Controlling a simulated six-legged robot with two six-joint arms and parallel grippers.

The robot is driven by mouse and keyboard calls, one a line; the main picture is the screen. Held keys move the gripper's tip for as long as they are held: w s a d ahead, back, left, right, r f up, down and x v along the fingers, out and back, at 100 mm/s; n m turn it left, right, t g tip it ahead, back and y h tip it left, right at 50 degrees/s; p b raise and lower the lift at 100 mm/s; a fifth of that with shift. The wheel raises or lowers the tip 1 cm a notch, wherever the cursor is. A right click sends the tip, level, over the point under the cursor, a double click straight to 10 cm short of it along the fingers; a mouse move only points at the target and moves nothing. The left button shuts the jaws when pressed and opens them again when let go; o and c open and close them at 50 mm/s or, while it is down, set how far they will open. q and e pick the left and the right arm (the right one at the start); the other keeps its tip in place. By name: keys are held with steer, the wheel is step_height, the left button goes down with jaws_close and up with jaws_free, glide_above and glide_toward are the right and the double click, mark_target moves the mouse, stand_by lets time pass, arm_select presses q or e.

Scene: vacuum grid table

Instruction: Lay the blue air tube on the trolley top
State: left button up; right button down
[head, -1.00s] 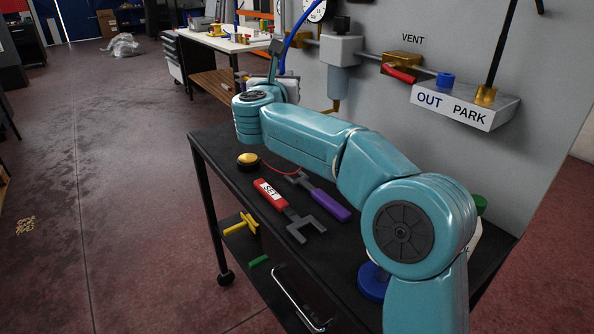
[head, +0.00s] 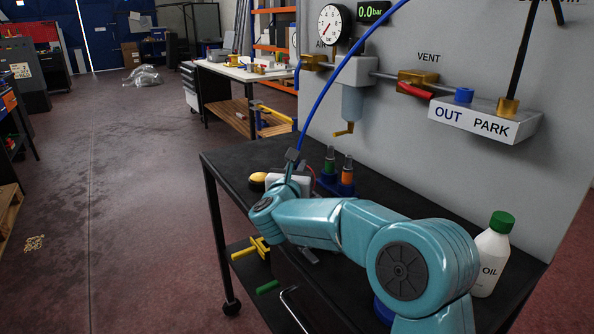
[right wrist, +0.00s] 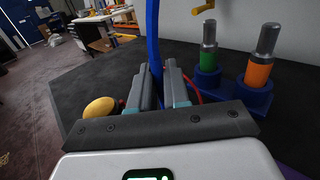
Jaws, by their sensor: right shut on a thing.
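The blue air tube (head: 340,80) curves down from the upper right, in front of the wall panel, to my right gripper. My right gripper (head: 293,158) is shut on its lower end, low over the far left part of the black trolley top (head: 228,160). In the right wrist view, the tube (right wrist: 153,35) runs down between the two fingers of the gripper (right wrist: 160,82). The tube's very end is hidden by the fingers. I cannot tell whether it touches the trolley top. My left gripper is not in view.
A yellow button (head: 257,181) is just left of the gripper. A blue holder (head: 337,184) with green and orange cylinders stands to its right. An oil bottle (head: 492,255) stands at the right. The OUT/PARK block (head: 485,120) is on the panel. The top's far left corner is clear.

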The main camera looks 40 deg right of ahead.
steer(key=shift+f+b, duration=0.15)
steer(key=shift+b, duration=0.15)
steer(key=c, duration=1.1)
jaws_free()
steer(key=shift+r+p, duration=0.35)
steer(key=shift+p, duration=0.05)
steer(key=b+v, duration=0.1)
steer(key=v, duration=1)
steer(key=shift+s+a+f, duration=0.1)
steer(key=shift+s+a, duration=0.1)
steer(key=shift+a, duration=0.2)
steer(key=shift+s, duration=0.1)
